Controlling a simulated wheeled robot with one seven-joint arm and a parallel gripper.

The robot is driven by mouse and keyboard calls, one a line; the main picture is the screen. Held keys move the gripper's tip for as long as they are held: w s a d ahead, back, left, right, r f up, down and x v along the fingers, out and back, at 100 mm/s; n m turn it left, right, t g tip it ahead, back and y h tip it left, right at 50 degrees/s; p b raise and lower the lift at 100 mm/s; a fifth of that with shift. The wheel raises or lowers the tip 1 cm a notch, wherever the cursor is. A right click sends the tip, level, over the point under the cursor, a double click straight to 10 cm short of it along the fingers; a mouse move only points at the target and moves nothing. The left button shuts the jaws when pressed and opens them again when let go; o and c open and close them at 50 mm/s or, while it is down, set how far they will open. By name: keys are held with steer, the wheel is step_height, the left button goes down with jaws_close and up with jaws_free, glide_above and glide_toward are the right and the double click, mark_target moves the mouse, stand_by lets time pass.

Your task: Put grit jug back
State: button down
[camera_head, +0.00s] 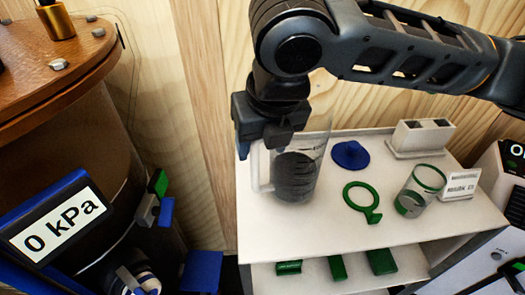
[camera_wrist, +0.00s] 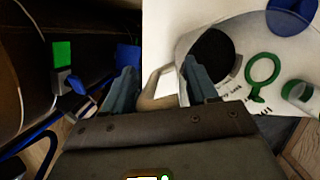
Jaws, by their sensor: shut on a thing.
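The grit jug (camera_head: 298,172) is a clear jug with dark grit in it and a pale handle on its left side. It stands upright at the left end of the white shelf top (camera_head: 315,232), touching it or very close above it; I cannot tell which. My gripper (camera_head: 262,140) is at the jug's handle side, shut on the handle. In the wrist view my gripper (camera_wrist: 160,92) has the pale handle between its fingers, and the jug (camera_wrist: 222,60) shows its dark grit. My gripper hides the upper left of the jug.
A blue lid-like disc (camera_head: 350,154), a green ring (camera_head: 361,200), a green-banded clear cup (camera_head: 420,190) and a white block holder (camera_head: 421,137) stand on the shelf top right of the jug. A brown tank (camera_head: 80,150) with a "0 kPa" display (camera_head: 58,224) is at left.

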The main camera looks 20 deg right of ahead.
steer(key=shift+f, duration=1.25)
steer(key=shift+c, duration=1.5)
jaws_free()
steer(key=p+v, duration=0.1)
steer(key=v, duration=1.1)
